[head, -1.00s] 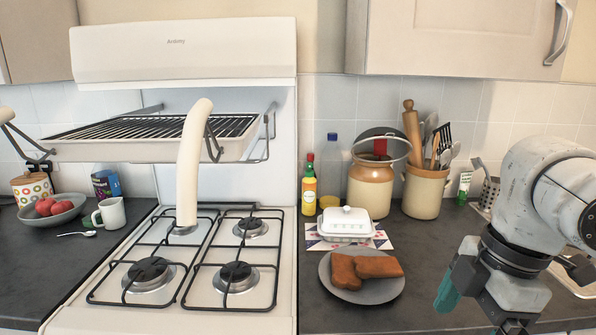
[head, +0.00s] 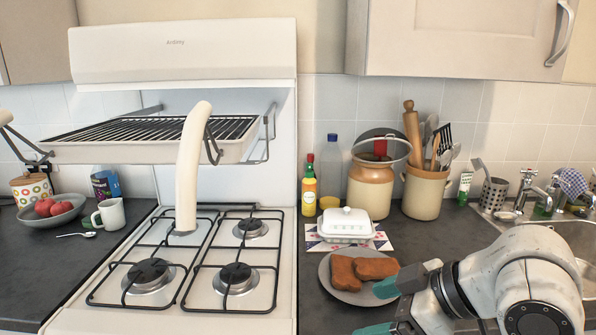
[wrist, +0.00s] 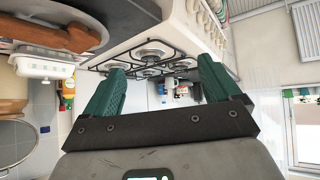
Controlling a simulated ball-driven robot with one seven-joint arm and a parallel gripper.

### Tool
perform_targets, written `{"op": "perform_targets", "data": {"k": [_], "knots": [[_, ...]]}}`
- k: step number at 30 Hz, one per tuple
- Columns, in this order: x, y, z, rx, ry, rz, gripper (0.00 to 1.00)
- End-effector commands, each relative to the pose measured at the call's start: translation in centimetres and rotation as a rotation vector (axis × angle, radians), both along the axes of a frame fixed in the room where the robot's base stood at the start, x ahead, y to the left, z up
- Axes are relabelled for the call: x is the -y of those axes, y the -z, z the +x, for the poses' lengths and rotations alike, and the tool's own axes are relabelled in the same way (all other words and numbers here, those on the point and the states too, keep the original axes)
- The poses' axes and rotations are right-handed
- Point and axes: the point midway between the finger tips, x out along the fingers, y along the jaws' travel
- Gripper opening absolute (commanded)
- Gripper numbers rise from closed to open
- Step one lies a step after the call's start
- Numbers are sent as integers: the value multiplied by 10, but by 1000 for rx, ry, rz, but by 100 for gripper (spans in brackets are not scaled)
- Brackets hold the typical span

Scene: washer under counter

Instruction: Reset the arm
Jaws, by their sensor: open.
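My gripper (head: 380,308) is at the lower right of the head view, low over the front of the right counter. Its two teal fingers are spread and point left, with nothing between them. The upper finger is close to the right rim of the bread plate (head: 345,294); whether they touch cannot be told. The wrist view, turned on its side, shows both teal fingers (wrist: 157,90) apart, with the stove (wrist: 160,45) beyond them.
Brown bread (head: 362,268) lies on the plate. A white butter dish (head: 345,222), bottles, a utensil crock (head: 425,190) and a jar (head: 371,185) stand behind. The gas hob (head: 190,262) is left, the sink (head: 560,232) right. An upper cupboard (head: 455,35) hangs above.

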Motion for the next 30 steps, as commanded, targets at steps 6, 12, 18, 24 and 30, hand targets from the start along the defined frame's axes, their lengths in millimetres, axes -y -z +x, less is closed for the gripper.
{"op": "perform_targets", "data": {"k": [6, 12, 18, 24, 30], "knots": [[4, 72, -16, -140, 251, 130, 90], [25, 156, -61, -313, 499, 137, 90], [62, 242, -142, -497, 745, 27, 90], [112, 296, -236, -626, 947, -167, 90], [146, 311, -288, -670, 1043, -298, 90]]}}
